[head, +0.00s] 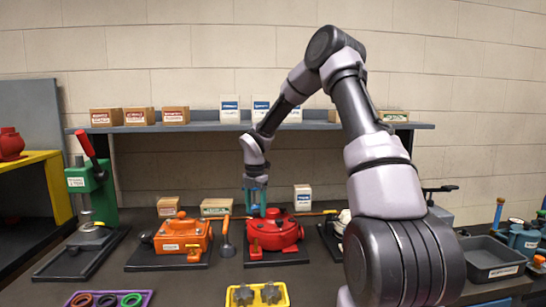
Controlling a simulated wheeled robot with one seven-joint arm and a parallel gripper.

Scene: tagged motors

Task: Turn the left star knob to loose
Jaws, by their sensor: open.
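Two dark star-shaped knobs show at the bottom of the head view, in or on a yellow holder (228,298). The left star knob (243,295) sits beside the right star knob (270,293). Whether either is loose or tight cannot be told from here. My gripper (256,211) has teal fingers and points down, well behind the knobs, over the left part of a red motor (272,238). It is open. The fingertips are small in view, and I cannot tell whether they touch the motor.
An orange motor (182,237) sits on a dark plate to the left, near a green press with a red handle (88,155). A purple tray of rings (108,299) lies at front left. A grey bin (490,258) stands at right. Boxes line the shelf (190,128) behind.

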